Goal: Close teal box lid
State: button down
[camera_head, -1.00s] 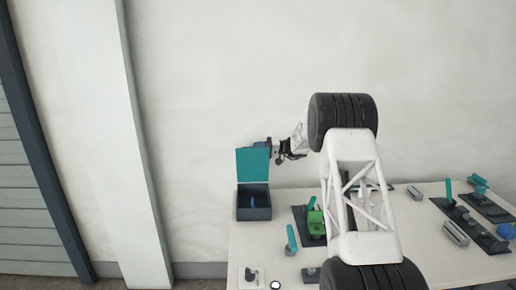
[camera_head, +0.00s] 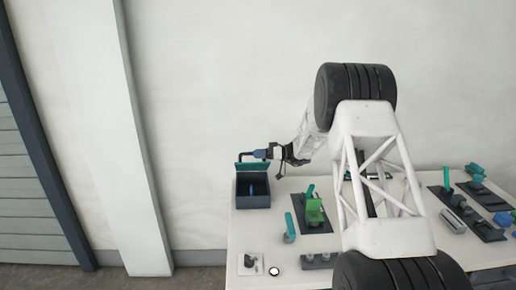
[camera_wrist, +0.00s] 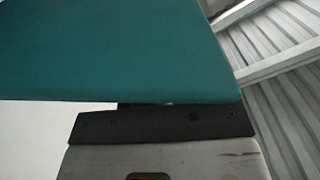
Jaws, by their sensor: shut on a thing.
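The box (camera_head: 253,202) stands at the left end of the table, dark blue-grey, with its inside visible. A small blue thing (camera_head: 251,190) shows inside it. Its teal lid (camera_head: 252,166) is at the back edge and shows as a thin strip, still off the opening. In the wrist view the lid (camera_wrist: 110,50) fills the upper part as a flat teal panel. My gripper (camera_head: 249,156) is at the lid's upper edge, above the back of the box, and is shut on the lid. The fingertips are partly hidden; a dark finger part (camera_wrist: 160,124) shows below the panel.
To the right lie a teal-handled tool (camera_head: 290,228), a green device (camera_head: 314,211) on a dark plate, and a small pale plate (camera_head: 251,263) in front. More fixtures fill the table's right side. My arm covers the middle. The wall stands behind.

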aim_at(259, 165)
jog(key=s+f+n, duration=0.1)
jog(key=f, duration=0.1)
jog(key=s+f+n, duration=0.2)
jog(key=shift+s+d, duration=0.1)
jog(key=shift+s, duration=0.2)
jog(key=shift+s+f, duration=0.5)
jog(key=shift+f, duration=0.35)
jog(key=c, duration=1.1)
grip_release()
jog(key=d, duration=0.7)
jog(key=shift+d, duration=0.35)
